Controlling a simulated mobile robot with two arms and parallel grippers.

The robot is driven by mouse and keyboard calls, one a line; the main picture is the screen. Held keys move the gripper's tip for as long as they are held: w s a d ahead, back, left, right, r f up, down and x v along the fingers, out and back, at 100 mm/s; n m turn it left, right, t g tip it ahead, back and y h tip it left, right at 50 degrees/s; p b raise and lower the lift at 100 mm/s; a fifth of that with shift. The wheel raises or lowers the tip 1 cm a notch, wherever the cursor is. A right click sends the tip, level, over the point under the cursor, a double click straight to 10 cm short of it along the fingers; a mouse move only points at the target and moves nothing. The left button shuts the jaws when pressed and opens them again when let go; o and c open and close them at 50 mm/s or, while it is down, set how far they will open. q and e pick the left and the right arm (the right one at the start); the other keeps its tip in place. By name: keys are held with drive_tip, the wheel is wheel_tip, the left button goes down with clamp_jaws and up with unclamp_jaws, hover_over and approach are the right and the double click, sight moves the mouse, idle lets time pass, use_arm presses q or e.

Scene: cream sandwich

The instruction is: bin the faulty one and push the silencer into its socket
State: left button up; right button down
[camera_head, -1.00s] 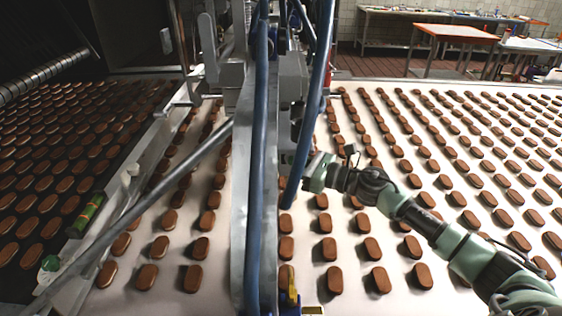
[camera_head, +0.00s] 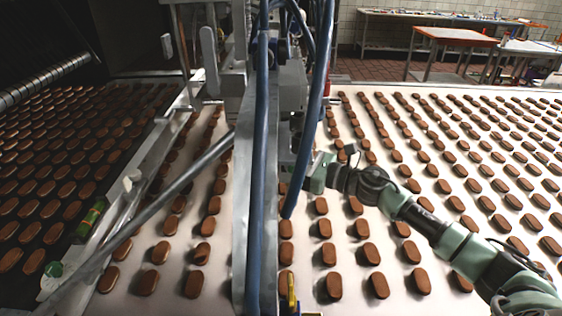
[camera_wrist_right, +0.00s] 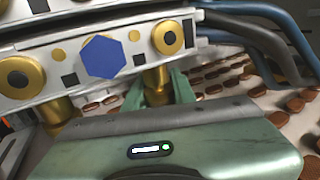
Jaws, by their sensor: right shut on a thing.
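My right gripper (camera_wrist_right: 158,92) shows in the right wrist view with its green fingers closed around a brass silencer (camera_wrist_right: 155,78). The silencer's upper end is at the underside of a pale metal block (camera_wrist_right: 120,55); I cannot tell how deep it sits or see its socket. One brown biscuit (camera_head: 201,254) left of the column looks uneven, perhaps broken. I see no bin. My left gripper is not in view.
Rows of biscuits (camera_head: 371,254) cover the white belt (camera_head: 450,300) on both sides of the metal column (camera_head: 253,200). Blue hoses (camera_head: 313,110) hang by the column. A grey bar (camera_head: 170,192) crosses the left side. Tables (camera_head: 455,36) stand far back.

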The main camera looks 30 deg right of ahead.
drive_tip(key=shift+r, duration=0.4)
drive_tip(key=c, duration=1.1)
unclamp_jaws()
drive_tip(key=b+v, duration=0.3)
drive_tip(key=v, duration=0.4)
drive_tip(key=shift+s+d, duration=0.25)
drive_tip(key=shift+s, duration=0.1)
